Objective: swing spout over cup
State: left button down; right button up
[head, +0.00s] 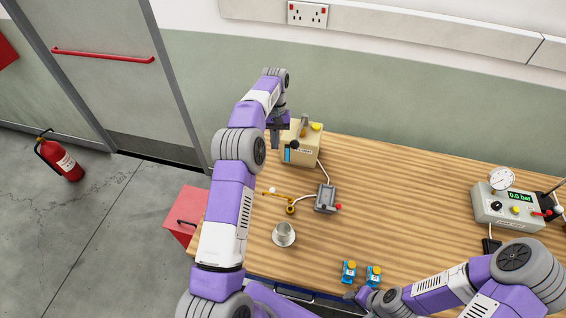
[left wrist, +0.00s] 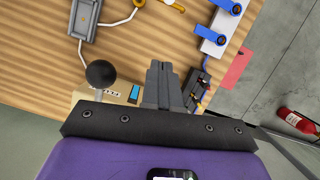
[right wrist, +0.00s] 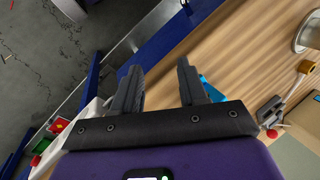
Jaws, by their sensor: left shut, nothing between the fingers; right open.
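The brass-yellow spout (head: 278,195) lies level over the wooden table in the head view, pointing left from its round pivot (head: 291,208). The metal cup (head: 284,235) stands below the pivot in the picture, and the spout points away from it. The cup is cut by the edge of the right wrist view (right wrist: 307,36). My left gripper (head: 275,142) is shut and empty beside the cream box (head: 302,155). Its closed fingers show in the left wrist view (left wrist: 161,75), next to a black ball knob (left wrist: 100,73). My right gripper (right wrist: 158,85) is open and empty near the table's front edge.
A grey box with a red knob (head: 326,198) is right of the spout. A gauge unit (head: 508,208) stands far right. The table between is clear.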

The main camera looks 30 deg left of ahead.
pick_arm(q)
jog(key=s+d+f+p, duration=0.1)
jog(key=s+d+f, duration=0.2)
jog(key=s+f, duration=0.4)
jog(key=shift+f+p, duration=0.35)
jog(key=shift+f, duration=1.1)
pick_arm(e)
jog(key=shift+s+r, duration=0.2)
jog(key=shift+r, duration=0.3)
jog(key=shift+s+r, duration=0.2)
jog(key=shift+r, duration=0.25)
